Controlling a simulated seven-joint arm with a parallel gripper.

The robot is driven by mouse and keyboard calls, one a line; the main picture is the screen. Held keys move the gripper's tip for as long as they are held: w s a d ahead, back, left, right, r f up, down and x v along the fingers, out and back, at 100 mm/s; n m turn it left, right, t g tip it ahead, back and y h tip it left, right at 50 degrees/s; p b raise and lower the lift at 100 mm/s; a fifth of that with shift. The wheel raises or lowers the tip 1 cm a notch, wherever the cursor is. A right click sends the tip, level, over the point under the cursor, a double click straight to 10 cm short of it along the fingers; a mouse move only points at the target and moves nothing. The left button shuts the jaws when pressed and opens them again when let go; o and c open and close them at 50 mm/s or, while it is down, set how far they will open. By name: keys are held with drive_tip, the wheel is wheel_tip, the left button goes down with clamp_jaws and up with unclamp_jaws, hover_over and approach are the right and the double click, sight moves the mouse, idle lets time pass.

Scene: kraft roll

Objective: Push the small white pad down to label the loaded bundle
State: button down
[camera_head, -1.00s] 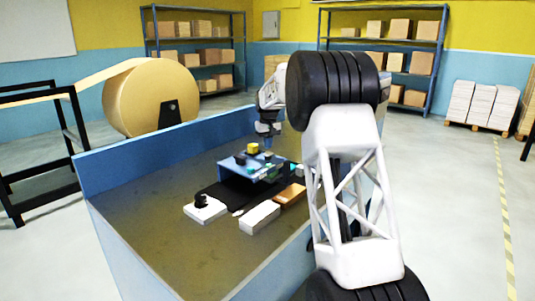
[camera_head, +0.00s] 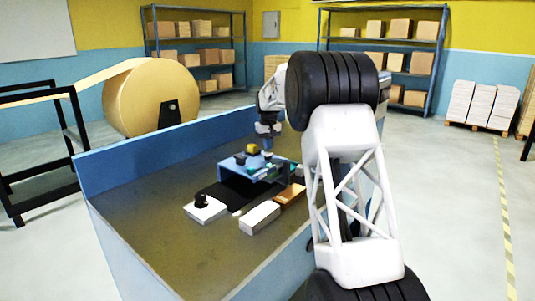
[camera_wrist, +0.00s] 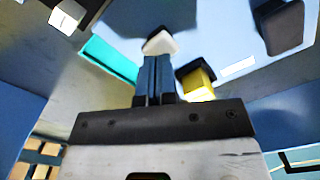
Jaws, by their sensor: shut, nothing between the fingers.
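The small white pad (camera_wrist: 160,42) sits on top of the blue machine (camera_head: 250,169), just beyond my fingertips in the wrist view. My gripper (camera_wrist: 156,58) is shut and empty, its two blue fingers together and overlapping the pad's near edge in that view. I cannot tell whether they touch it. In the head view my gripper (camera_head: 267,146) points down over the machine's top, near its back right. No bundle can be made out for sure; the space under the machine's top is dark and mostly hidden.
A yellow block (camera_wrist: 197,84) stands close to the right of my fingers, and a dark block (camera_wrist: 283,27) lies farther right. A white block (camera_head: 259,218), a brown block (camera_head: 290,195) and a white piece with a black knob (camera_head: 206,211) lie in front of the machine. The table's left front is clear.

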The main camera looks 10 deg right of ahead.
sight(268, 153)
drive_tip(key=shift+f, duration=1.8)
drive_tip(key=shift+r, duration=3.55)
